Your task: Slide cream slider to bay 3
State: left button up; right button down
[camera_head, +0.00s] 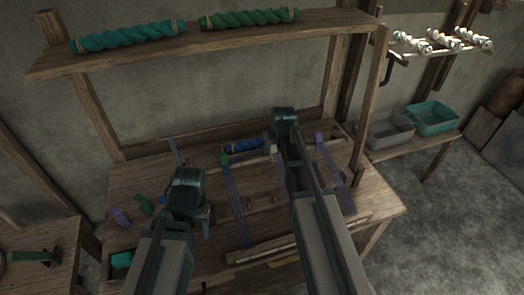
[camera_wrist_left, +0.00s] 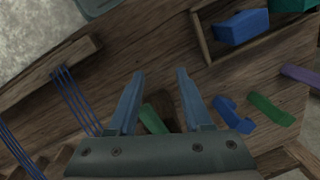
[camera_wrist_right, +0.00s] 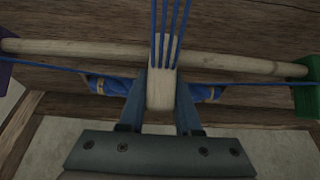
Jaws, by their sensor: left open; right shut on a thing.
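The cream slider (camera_wrist_right: 162,85) sits on a wooden rod (camera_wrist_right: 70,47) in the right wrist view, with several blue threads running up from it. My right gripper (camera_head: 275,143) is shut on it, one finger on each side. A green slider (camera_wrist_right: 302,68) and a purple slider (camera_wrist_right: 5,62) stand apart from it on the rod's two sides. In the head view the green slider (camera_head: 224,159) is left and the purple slider (camera_head: 319,138) right, with my right arm between. My left gripper (camera_wrist_left: 160,80) is open and empty above the bench. Bay marks cannot be made out.
A blue wrapped bundle (camera_head: 243,145) lies behind the rod. Loose green (camera_wrist_left: 272,109), blue (camera_wrist_left: 233,114) and purple pieces lie on the bench near my left gripper. A tray with a blue block (camera_wrist_left: 242,27) is close by. A shelf (camera_head: 200,42) with twisted yarn spans above.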

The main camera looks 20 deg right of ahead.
jog(key=c, duration=0.6)
grip_release()
pick_arm(q)
jog(key=shift+r, duration=0.15)
pick_arm(e)
jog(key=shift+r, duration=0.15)
pick_arm(q)
notch_tip(320, 180, up, 12)
jog(key=p, duration=1.2)
jog(key=shift+r+p, duration=0.2)
jog(key=shift+p, duration=0.2)
pick_arm(e)
jog(key=v, duration=1.3)
jog(key=shift+r, duration=0.2)
jog(key=shift+s, duration=0.1)
pick_arm(q)
jog(key=shift+f+b, duration=0.9)
pick_arm(e)
jog(key=s+a+f+n+g+h, duration=0.1)
jog(key=s+a+f+n+g, duration=0.2)
jog(key=s+a, duration=1.5)
jog(key=shift+s+a+g+h, duration=0.25)
jog(key=shift+s+g+h, duration=0.05)
jog(key=shift+s+g, duration=0.65)
